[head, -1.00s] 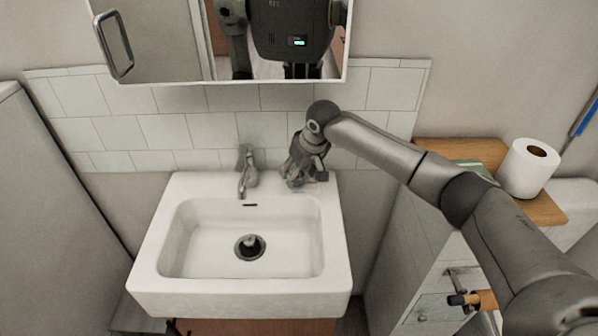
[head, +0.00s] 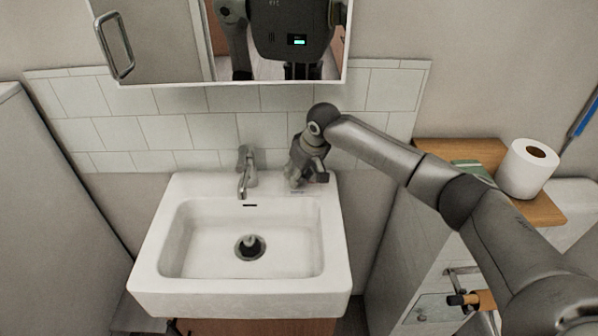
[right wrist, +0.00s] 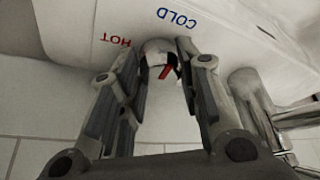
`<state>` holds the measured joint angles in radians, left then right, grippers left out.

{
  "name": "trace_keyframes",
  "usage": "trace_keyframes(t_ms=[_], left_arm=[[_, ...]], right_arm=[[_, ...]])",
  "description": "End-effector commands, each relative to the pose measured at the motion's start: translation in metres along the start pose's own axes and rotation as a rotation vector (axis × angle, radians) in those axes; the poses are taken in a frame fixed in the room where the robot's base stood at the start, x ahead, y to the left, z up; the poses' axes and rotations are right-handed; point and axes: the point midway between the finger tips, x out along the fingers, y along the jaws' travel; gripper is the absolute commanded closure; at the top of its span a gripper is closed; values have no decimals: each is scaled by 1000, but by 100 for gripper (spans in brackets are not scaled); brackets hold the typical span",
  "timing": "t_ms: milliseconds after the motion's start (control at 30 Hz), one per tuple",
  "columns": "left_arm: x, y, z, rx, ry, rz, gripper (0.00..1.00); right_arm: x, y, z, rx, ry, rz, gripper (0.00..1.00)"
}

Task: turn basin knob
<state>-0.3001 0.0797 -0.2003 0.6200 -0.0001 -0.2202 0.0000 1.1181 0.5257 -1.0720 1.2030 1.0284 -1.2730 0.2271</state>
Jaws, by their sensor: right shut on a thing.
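The basin (head: 250,297) is a white sink with a grey tap (head: 247,172) at the back middle; the tap also shows at the right of the right wrist view (right wrist: 250,90). The basin knob (right wrist: 160,50) is a rounded metal knob with a red pointer, between blue COLD and red HOT lettering. My right gripper (head: 300,181) is at the basin's back right corner. In the right wrist view its two fingers (right wrist: 168,62) are closed on the knob, one on each side. The head view hides the knob behind the gripper. My left gripper is not in view.
A mirror cabinet (head: 170,40) hangs above the sink. A wooden-topped cabinet (head: 540,208) with a toilet roll (head: 528,168) stands at the right, under my right arm. A grey panel (head: 50,210) stands at the left. The bowl is empty around its drain (head: 249,247).

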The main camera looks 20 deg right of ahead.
Motion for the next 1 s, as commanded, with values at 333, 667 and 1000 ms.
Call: trace_keyframes(t_ms=[333,667,1000], left_arm=[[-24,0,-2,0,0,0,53],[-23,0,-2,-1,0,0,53],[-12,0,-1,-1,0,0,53]], right_arm=[[-2,2,-1,-196,-3,-86,92],[1,3,-1,-454,0,-193,92],[2,4,-2,-641,1,-268,92]])
